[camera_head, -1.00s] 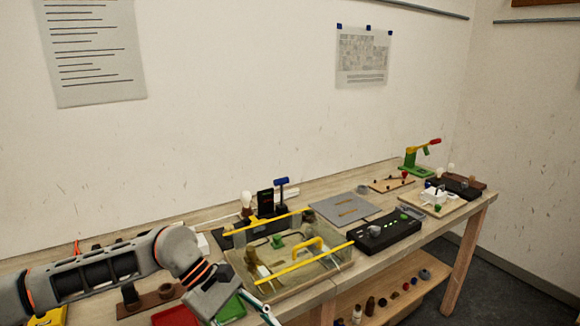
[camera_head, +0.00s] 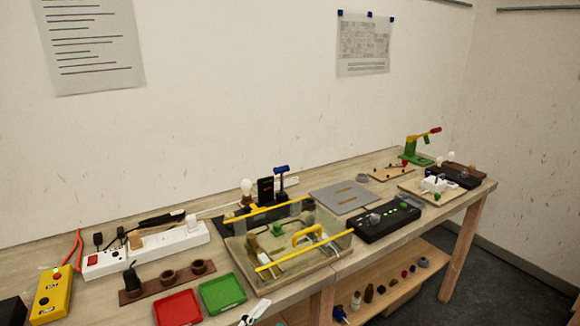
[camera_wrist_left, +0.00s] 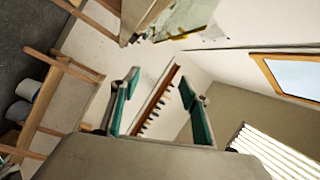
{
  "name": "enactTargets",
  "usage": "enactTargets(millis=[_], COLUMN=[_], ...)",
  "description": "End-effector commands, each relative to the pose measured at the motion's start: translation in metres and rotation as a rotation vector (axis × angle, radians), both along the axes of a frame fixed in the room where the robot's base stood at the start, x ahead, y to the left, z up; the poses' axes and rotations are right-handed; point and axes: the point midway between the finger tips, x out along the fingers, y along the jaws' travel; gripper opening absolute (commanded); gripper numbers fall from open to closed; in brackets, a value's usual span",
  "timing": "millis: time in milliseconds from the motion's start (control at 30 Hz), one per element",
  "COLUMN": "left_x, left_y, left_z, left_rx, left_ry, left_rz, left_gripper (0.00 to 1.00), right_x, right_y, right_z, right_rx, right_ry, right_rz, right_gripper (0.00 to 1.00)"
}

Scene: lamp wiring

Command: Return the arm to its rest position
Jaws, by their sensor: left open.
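My left gripper (camera_wrist_left: 160,84) shows in the left wrist view with its two teal-lined fingers spread wide and nothing between them. Behind the fingers are a wall, a wooden rack with dark pegs and a window frame, all seen tilted. In the head view the left arm no longer crosses the bench. A small pale piece (camera_head: 254,313) shows at the bottom edge there, and I cannot tell what it is.
The bench (camera_head: 215,265) holds a power strip (camera_head: 150,249), a yellow button box (camera_head: 53,291), red (camera_head: 177,308) and green (camera_head: 222,293) trays, a clear-walled box with yellow bars (camera_head: 290,266), and a black control box (camera_head: 384,221). A lower shelf (camera_head: 395,285) holds small parts.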

Motion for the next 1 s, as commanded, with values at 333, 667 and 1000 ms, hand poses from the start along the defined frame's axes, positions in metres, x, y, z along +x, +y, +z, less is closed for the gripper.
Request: enactTargets(millis=[333, 667, 1000], left_x=[-0.093, -0.169, -0.171], left_y=[0.123, 0.169, 0.170], left_z=[-0.180, -0.245, -0.247], left_rx=[-0.422, -0.590, -0.595], left_ry=[0.770, 1.044, 1.051], left_rz=[0.422, 0.627, 0.632], left_gripper=[0.45, 0.45, 0.45], right_x=[0.000, 0.000, 0.000], right_y=[0.000, 0.000, 0.000], right_z=[0.000, 0.000, 0.000], right_rx=[0.001, 0.001, 0.001], right_ry=[0.000, 0.000, -0.001], right_rz=[-0.001, -0.001, 0.000], right_gripper=[0.00, 0.00, 0.00])
